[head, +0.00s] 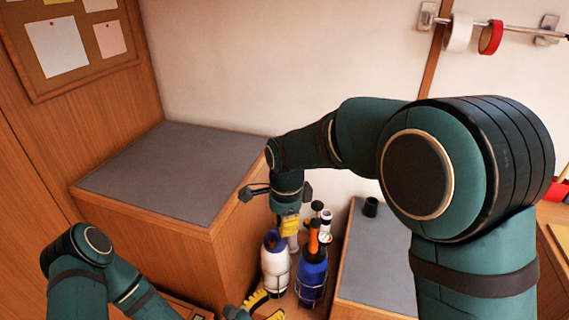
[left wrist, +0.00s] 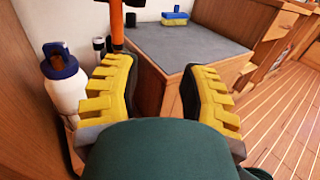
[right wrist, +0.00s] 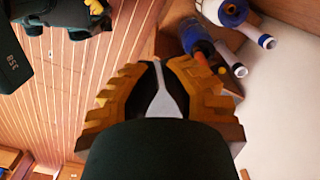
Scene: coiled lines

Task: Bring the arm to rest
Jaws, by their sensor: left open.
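My left gripper (head: 260,305) is low at the bottom edge of the head view, partly cut off. In the left wrist view its yellow fingers (left wrist: 162,72) are wide apart with nothing between them. My right arm (head: 415,170) reaches across the head view from the right and bends down. My right gripper (head: 290,226) points down just above the bottles. In the right wrist view its yellow fingers (right wrist: 160,64) are nearly together. A pale grey wedge shows between their dark pads; I see no held object.
A white bottle (head: 275,265) and a blue bottle (head: 312,278) stand between the left grey-topped cabinet (head: 160,175) and the right grey top (head: 372,262). A dark cup (head: 370,207) stands there. A sponge (left wrist: 174,19) shows in the left wrist view. Tape rolls (head: 459,33) hang on the wall rail.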

